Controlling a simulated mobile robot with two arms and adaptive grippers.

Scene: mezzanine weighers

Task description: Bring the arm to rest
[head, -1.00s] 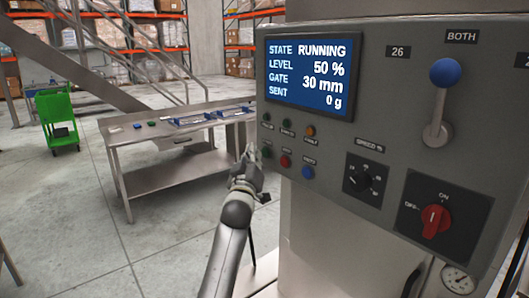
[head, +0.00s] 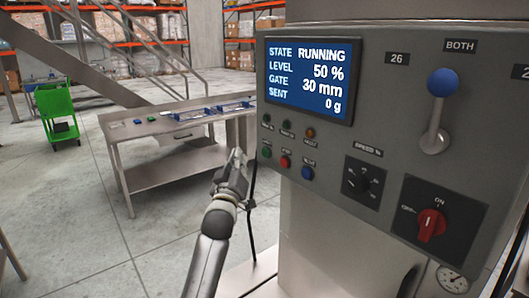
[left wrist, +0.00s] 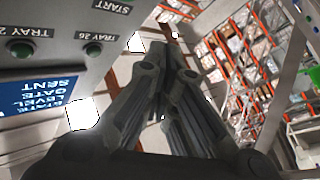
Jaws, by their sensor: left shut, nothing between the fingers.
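My left arm comes up from the bottom of the head view, and its gripper (head: 236,163) stands just left of the grey control panel (head: 395,215), apart from it. In the left wrist view the fingers of this gripper (left wrist: 160,52) are together with nothing between them. The panel's screen (head: 309,80) reads RUNNING, level 50 %, gate 30 mm, sent 0 g. Several small buttons, a black speed knob (head: 363,182), a red switch (head: 431,224) and a blue-knobbed lever (head: 442,84) sit on the panel. My right gripper is not in view.
A steel table (head: 150,128) with blue-edged trays stands behind and left of the gripper. A green cart (head: 60,110) is farther left, near metal stairs (head: 60,55).

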